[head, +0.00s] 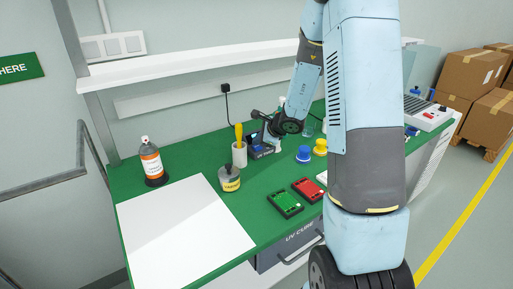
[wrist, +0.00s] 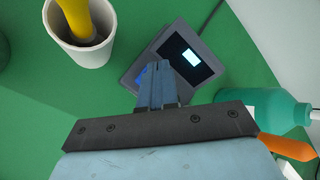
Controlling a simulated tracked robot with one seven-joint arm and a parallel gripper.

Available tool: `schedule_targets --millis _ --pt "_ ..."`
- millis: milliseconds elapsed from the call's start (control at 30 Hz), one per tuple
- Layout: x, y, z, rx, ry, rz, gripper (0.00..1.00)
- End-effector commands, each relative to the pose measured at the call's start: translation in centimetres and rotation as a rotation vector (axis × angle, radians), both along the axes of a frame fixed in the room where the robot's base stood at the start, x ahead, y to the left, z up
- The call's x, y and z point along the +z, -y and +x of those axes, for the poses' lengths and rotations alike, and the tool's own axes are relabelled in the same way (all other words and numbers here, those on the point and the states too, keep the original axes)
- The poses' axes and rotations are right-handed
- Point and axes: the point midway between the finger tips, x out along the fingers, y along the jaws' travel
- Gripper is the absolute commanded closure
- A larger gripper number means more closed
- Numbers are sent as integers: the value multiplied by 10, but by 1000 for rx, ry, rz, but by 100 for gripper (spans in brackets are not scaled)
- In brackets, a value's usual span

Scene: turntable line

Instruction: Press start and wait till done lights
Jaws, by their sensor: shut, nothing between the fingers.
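A dark grey box with a screen (wrist: 203,72) sits on the green bench top in the wrist view. Its black screen shows one pale lit rectangle. A blue patch shows on its face beside my fingertips. The box also shows in the head view (head: 262,152), partly behind my arm's end. My gripper (wrist: 158,70) is shut and empty, with its fingertips over the near left part of the box's face. I cannot tell whether they touch it. The fingers hide part of the face. No start or done marking can be read.
A white cup (wrist: 82,48) with a yellow handle stands left of the box. A teal bottle (wrist: 270,110) and an orange thing (wrist: 288,147) lie close on the right. Red (head: 308,190) and green (head: 285,203) trays lie nearer the bench front.

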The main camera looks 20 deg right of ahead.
Motion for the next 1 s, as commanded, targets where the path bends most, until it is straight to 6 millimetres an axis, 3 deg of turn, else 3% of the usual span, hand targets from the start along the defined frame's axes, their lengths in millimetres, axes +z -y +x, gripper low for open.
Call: schedule_targets --millis 1000 --pt "-9 0 0 -1 0 1 100"
